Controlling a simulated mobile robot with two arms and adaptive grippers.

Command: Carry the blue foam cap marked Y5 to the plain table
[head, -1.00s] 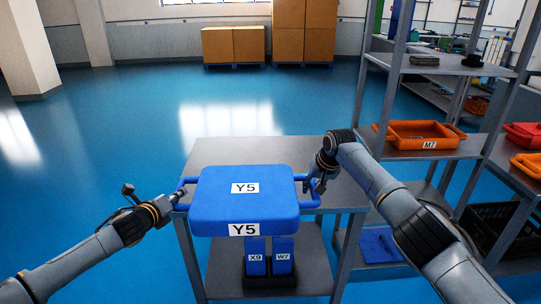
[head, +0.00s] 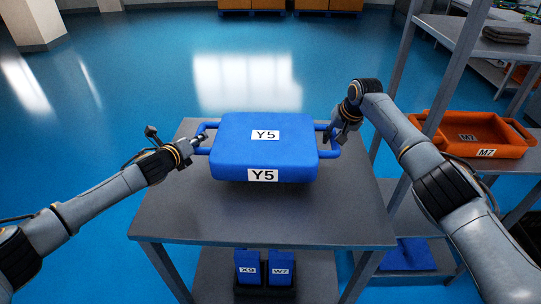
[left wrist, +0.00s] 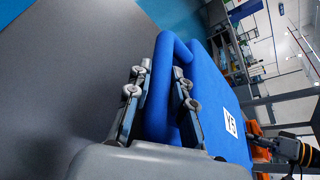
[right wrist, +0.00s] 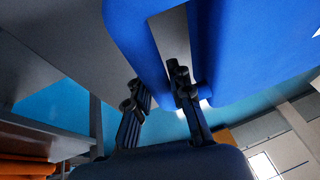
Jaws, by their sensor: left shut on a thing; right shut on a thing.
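The blue foam cap marked Y5 (head: 230,140) is level over the grey plain table (head: 310,220), with a loop handle on each side. I cannot tell whether its underside touches the top. My left gripper (head: 191,148) is shut on the cap's left handle; the left wrist view shows its fingers (left wrist: 160,95) on either side of the blue bar (left wrist: 163,90). My right gripper (head: 333,134) is shut on the right handle; the right wrist view shows its fingers (right wrist: 158,98) around that bar.
Blue containers X9 (head: 248,268) and W7 (head: 281,270) stand on the table's lower shelf. An orange tray M7 (head: 470,140) sits on the rack at right, close to my right arm. The table top is bare in front of the cap. Open blue floor lies behind.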

